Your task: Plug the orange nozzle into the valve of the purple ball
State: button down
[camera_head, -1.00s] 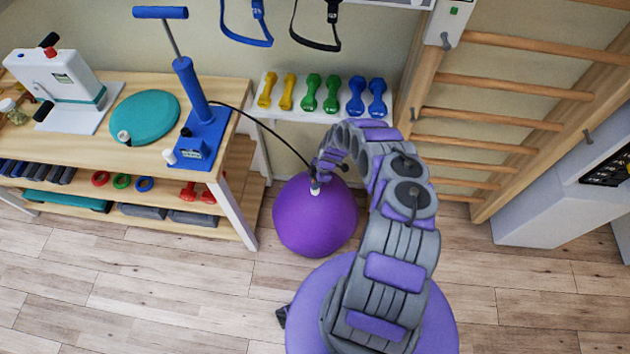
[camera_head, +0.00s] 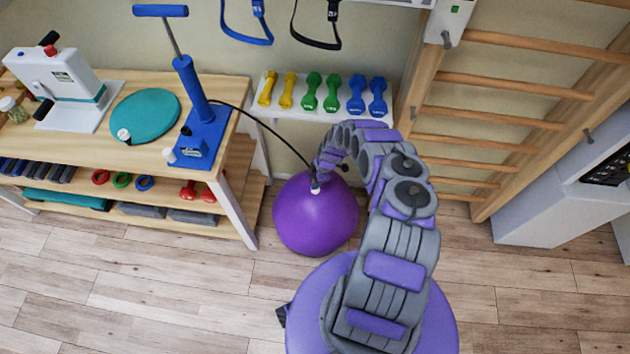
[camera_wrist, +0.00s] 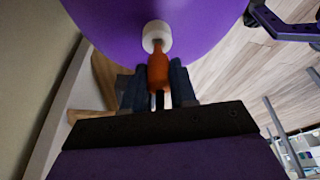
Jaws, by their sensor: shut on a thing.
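The purple ball (camera_head: 316,222) stands on the floor beside the wooden bench, and it fills the top of the wrist view (camera_wrist: 225,25). Its white valve (camera_wrist: 156,36) faces my gripper, and a small white spot of it shows in the head view (camera_head: 315,190). My gripper (camera_wrist: 159,85) is shut on the orange nozzle (camera_wrist: 158,70). The nozzle's tip meets the white valve in the wrist view; how deep it sits inside cannot be seen. In the head view my gripper is at the ball's top, and the nozzle is too small to make out.
The blue pump (camera_head: 200,130) stands on the wooden bench (camera_head: 85,145), its black hose (camera_head: 262,124) running to my gripper. A shelf with dumbbells (camera_head: 300,112) is behind the ball. Wooden wall bars (camera_head: 500,120) rise on the right. The floor (camera_head: 190,290) in front is clear.

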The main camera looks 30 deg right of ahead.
jog(key=shift+f, duration=1.05)
dwell(0.7)
jog(key=c, duration=0.8)
grip_release()
jog(key=shift+r, duration=0.1)
jog(key=shift+r+p, duration=2.9)
jog(key=shift+r, duration=0.55)
jog(key=shift+f, duration=0.1)
